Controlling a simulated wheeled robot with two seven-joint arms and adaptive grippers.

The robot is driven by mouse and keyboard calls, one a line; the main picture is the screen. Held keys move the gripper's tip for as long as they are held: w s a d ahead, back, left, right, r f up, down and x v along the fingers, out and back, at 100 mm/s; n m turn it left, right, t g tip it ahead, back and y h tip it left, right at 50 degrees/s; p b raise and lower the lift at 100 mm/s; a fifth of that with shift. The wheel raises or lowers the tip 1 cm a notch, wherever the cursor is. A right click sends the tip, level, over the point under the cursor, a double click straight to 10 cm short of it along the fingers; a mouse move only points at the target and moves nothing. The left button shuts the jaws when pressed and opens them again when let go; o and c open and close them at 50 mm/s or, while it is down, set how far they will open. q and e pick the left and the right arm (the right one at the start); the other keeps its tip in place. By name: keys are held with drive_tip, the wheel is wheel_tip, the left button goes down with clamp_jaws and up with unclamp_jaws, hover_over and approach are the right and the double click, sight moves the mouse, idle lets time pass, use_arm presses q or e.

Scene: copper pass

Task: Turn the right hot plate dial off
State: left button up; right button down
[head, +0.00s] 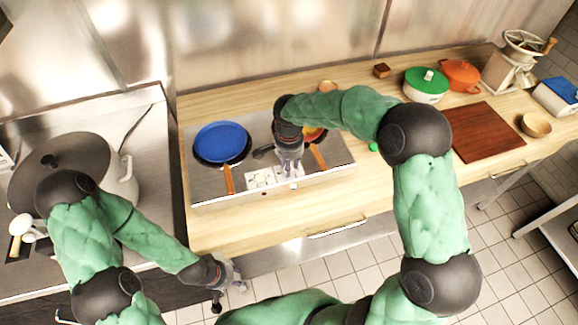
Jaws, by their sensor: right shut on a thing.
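The silver hot plate (203,184) lies on the wooden counter, with a blue pan (221,142) on its left side. A second pan (318,155), with a wooden handle and orange-red contents, is on its right side, partly hidden by my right arm. A pale control panel (259,178) sits at the front middle. My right gripper (291,172) points down at the right end of this panel and is shut on the right dial, which it mostly hides. The dial's setting cannot be read. My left gripper (230,280) hangs in front of the counter, away from the hot plate; its jaw opening is unclear.
A big lidded pot (122,180) stands at left. At the back right are a green-lidded pot (426,84), an orange pot (461,75) and a grinder (513,66). A brown board (488,132) and wooden bowl (536,125) lie right. The front counter strip is clear.

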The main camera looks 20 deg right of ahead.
drive_tip(key=m+b, duration=0.1)
drive_tip(key=m, duration=0.5)
drive_tip(key=shift+f+b, duration=0.1)
drive_tip(key=shift+b, duration=0.25)
drive_tip(key=m+b, duration=0.1)
drive_tip(key=m, duration=0.4)
drive_tip(key=shift+m, duration=0.5)
drive_tip(key=c, duration=0.9)
unclamp_jaws()
wheel_tip(320, 180, up, 12)
